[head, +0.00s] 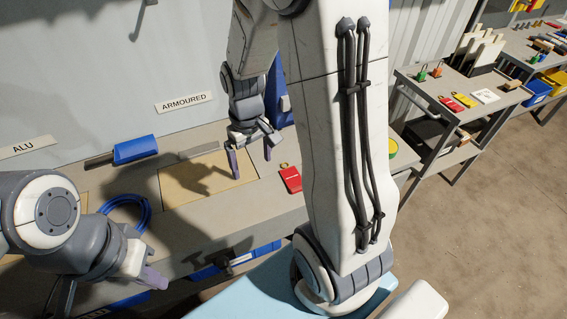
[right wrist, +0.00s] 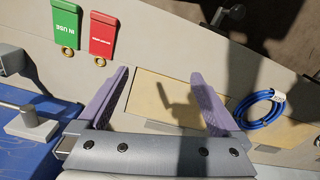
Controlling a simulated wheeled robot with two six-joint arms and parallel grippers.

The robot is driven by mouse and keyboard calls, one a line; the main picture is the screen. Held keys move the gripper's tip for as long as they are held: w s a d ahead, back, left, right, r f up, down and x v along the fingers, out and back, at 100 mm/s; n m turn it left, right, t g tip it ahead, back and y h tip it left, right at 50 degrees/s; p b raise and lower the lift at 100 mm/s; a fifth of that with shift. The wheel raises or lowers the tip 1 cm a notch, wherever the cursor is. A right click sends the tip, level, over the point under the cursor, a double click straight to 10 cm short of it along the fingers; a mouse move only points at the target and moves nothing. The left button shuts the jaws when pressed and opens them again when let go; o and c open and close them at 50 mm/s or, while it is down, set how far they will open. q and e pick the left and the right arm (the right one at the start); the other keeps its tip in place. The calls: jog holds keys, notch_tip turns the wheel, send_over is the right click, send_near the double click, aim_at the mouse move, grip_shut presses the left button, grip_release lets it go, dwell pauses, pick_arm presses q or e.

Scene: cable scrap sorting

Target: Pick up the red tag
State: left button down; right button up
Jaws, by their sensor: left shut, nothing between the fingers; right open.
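The red tag (head: 291,181) lies flat on the bench, just right of my right gripper in the head view. In the right wrist view the red tag (right wrist: 103,36) has white lettering and a brass ring, beside a green tag (right wrist: 68,30) reading "IN USE". My right gripper (head: 252,158) is open and empty over the bench, left of the red tag; its purple fingers (right wrist: 160,78) also show in the right wrist view, apart from the tag. My left gripper (head: 152,279) is shut and empty at the lower left.
A coiled blue cable (head: 130,212) lies left of the tan mat (head: 195,184). My arm hides part of the bench. A side cart (head: 425,91) at right holds other coloured tags.

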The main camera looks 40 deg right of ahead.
jog(key=d+f+m, duration=0.3)
jog(key=d+f, duration=0.1)
jog(key=d, duration=0.8)
send_over(294, 180)
notch_tip(294, 180, down, 5)
jog(key=shift+w+r+p, duration=0.1)
jog(key=shift+p, duration=0.35)
jog(key=shift+f+p, duration=0.5)
jog(key=shift+f, duration=2.45)
jog(key=c, duration=1.4)
jog(key=shift+o, duration=0.2)
jog(key=shift+r, duration=0.1)
